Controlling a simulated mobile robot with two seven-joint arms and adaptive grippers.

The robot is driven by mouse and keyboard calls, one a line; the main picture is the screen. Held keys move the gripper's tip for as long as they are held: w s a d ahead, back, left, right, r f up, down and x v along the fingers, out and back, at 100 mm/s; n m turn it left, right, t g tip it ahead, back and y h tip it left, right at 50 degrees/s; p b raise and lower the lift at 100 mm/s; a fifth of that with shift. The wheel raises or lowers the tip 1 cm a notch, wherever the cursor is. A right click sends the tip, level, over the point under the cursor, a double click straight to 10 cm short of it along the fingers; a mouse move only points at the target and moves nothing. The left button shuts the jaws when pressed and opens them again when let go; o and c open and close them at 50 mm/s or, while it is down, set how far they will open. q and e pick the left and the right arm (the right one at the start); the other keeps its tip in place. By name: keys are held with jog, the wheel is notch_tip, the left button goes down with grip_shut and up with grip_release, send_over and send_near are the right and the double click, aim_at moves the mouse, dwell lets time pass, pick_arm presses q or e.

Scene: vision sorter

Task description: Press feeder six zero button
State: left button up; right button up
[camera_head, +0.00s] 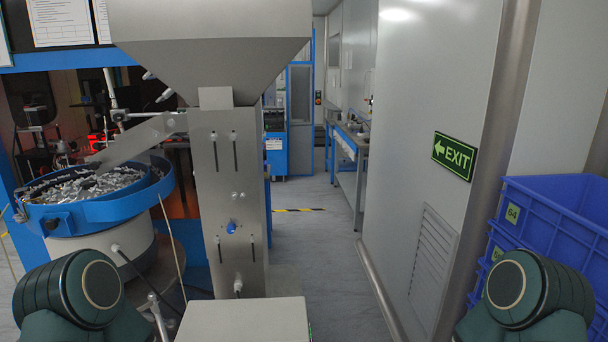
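A grey metal feeder column (232,190) stands in front of me under a large hopper (215,45). A small blue knob (231,228) sits on the column's front, with slots and bolts around it. A light grey box (245,321) is at the column's foot, cut off by the bottom edge. A speck of green shows at its right edge. I cannot make out a button marked zero or a feeder number. Only dark green links of my two arms show at the bottom left and right. Neither gripper is in view.
A blue-rimmed bowl (95,218) full of small metal parts stands left of the column, under a sloping chute (135,140). Blue crates (560,215) are stacked at the right beside a wall with an EXIT sign (454,156). The grey floor aisle (318,240) between is clear.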

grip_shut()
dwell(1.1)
